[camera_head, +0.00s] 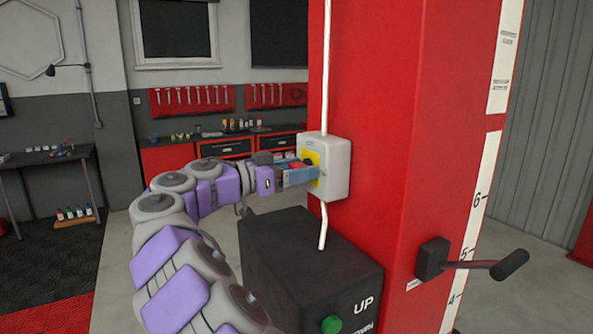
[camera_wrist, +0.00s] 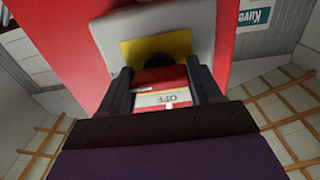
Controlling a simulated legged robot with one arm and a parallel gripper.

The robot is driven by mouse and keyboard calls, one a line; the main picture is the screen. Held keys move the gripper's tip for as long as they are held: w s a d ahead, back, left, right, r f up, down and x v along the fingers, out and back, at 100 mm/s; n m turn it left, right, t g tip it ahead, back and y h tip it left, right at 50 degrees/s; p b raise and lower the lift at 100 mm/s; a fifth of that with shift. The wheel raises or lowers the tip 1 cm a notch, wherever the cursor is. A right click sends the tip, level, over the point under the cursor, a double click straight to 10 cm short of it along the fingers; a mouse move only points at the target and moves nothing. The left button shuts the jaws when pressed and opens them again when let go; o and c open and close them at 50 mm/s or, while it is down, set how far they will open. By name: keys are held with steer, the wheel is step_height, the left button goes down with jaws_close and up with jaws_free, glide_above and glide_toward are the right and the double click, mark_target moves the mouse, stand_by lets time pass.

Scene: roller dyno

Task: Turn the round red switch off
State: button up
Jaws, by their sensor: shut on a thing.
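The red switch (camera_wrist: 160,76) sits on a yellow plate (camera_wrist: 136,51) on the front of a pale box (camera_wrist: 150,22). In the wrist view my gripper (camera_wrist: 161,84) has one finger on each side of the switch and is shut on it. A pale label reading "OFF" shows between the fingers, upside down in this view. In the head view the pale box (camera_head: 338,168) is on the red column, and my gripper (camera_head: 300,172) reaches it from the left. The switch is mostly hidden there by the fingers, and its exact angle is hard to tell.
The red column (camera_head: 390,120) stands right behind the box. A dark control box (camera_head: 305,268) with a green button (camera_head: 331,324) is below my arm. A crank handle (camera_head: 470,264) sticks out at the right. A workbench (camera_head: 225,145) is far behind.

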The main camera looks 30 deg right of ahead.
steer(key=shift+w+a+f, duration=0.1)
steer(key=shift+f, duration=0.1)
steer(key=shift+c, duration=1)
steer(key=n+p, duration=0.3)
steer(key=n, duration=0.1)
steer(key=shift+a+r+n+p, duration=0.1)
steer(key=shift+n+p, duration=0.2)
steer(key=shift+n, duration=0.1)
steer(key=shift+a+n+p, duration=0.2)
steer(key=shift+n+p, duration=6.1)
steer(key=shift+n, duration=0.3)
